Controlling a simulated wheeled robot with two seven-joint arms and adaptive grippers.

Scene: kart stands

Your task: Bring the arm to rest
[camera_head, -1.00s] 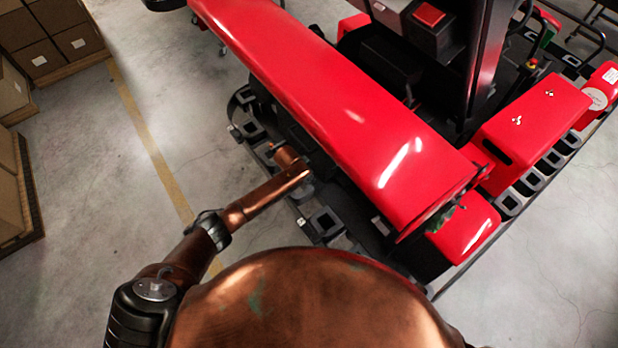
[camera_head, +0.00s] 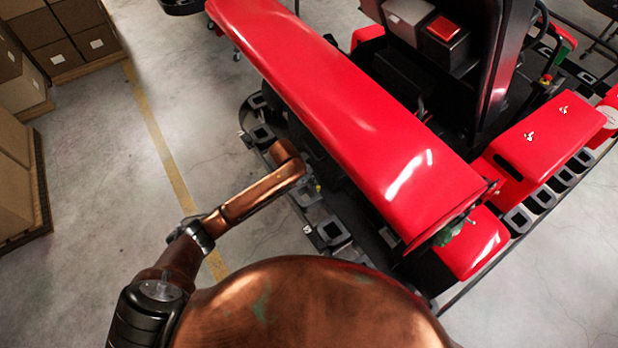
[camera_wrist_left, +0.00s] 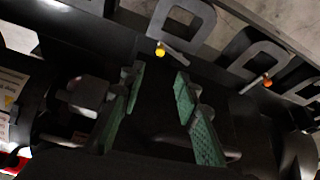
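My left arm (camera_head: 262,195) comes in from the lower left in the head view. It reaches to the near side of the red kart (camera_head: 330,95). Its gripper is mostly hidden under the wrist in that view. In the left wrist view, my left gripper (camera_wrist_left: 158,78) shows two green-padded fingers spread apart, with nothing between them. Dark kart parts and grey square brackets (camera_wrist_left: 182,22) lie beyond the fingers. I cannot tell whether the fingers touch the kart.
Stacked cardboard boxes (camera_head: 95,45) stand at the upper left, with more boxes (camera_head: 12,185) at the left edge. A yellow line (camera_head: 165,165) crosses the bare concrete floor between the boxes and the kart. The kart's frame with square brackets (camera_head: 330,232) lies close to my arm.

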